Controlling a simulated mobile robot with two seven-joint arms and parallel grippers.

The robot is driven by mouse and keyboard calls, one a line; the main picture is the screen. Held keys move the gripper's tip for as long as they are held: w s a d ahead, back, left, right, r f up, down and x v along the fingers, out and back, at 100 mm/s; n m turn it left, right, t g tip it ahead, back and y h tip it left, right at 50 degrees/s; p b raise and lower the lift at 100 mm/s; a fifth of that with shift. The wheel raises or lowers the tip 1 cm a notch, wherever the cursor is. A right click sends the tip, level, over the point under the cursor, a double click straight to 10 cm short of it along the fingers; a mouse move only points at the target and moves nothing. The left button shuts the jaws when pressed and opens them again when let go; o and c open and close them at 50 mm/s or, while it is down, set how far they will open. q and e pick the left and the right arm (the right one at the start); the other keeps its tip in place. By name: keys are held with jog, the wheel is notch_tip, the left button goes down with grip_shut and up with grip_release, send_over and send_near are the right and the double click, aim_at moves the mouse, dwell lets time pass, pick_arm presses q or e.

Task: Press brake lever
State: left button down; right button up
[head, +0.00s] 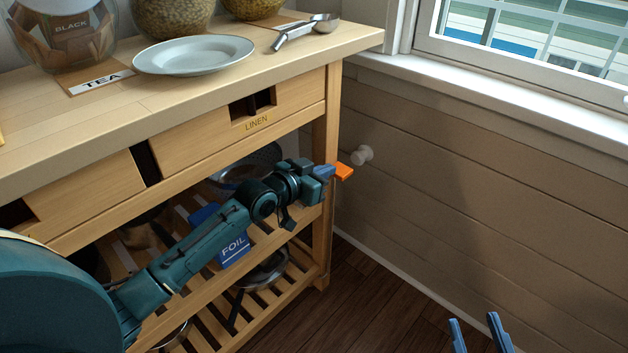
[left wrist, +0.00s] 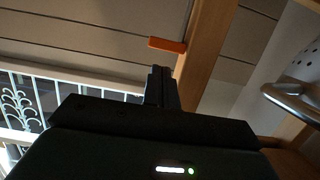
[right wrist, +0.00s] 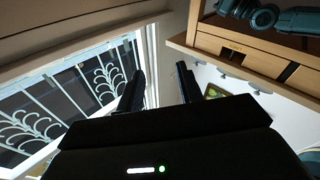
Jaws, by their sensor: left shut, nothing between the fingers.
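The orange brake lever (head: 343,172) sticks out by the right front leg of the wooden kitchen cart (head: 326,125). It also shows in the left wrist view (left wrist: 167,44), beside the wooden leg and just beyond the fingertips. My left gripper (head: 331,171) is shut and empty, with its tips close to the lever; whether they touch cannot be told. In the left wrist view its closed fingers (left wrist: 161,70) point toward the lever. My right gripper (head: 475,322) is open and empty, low over the floor; its fingers also show apart in the right wrist view (right wrist: 161,70).
A white plate (head: 194,54), jars and a metal scoop (head: 306,31) are on the cart top. The shelves below hold a blue foil box (head: 233,245) and pans. A white knob (head: 362,155) is on the plank wall. The dark floor (head: 370,310) right of the cart is clear.

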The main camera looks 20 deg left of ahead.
aim_at(335, 176)
pick_arm(q)
jog(key=shift+b+x, duration=0.55)
jog(key=shift+x, duration=1.5)
pick_arm(e)
jog(key=shift+w+a+r+m, duration=0.1)
jog(key=shift+w+m, duration=0.05)
jog(key=shift+m, duration=0.15)
pick_arm(q)
notch_tip(335, 176, down, 2)
jog(key=shift+f+b, duration=0.2)
jog(key=shift+b, duration=0.1)
jog(key=shift+s, duration=0.1)
pick_arm(e)
jog(key=shift+a, duration=0.1)
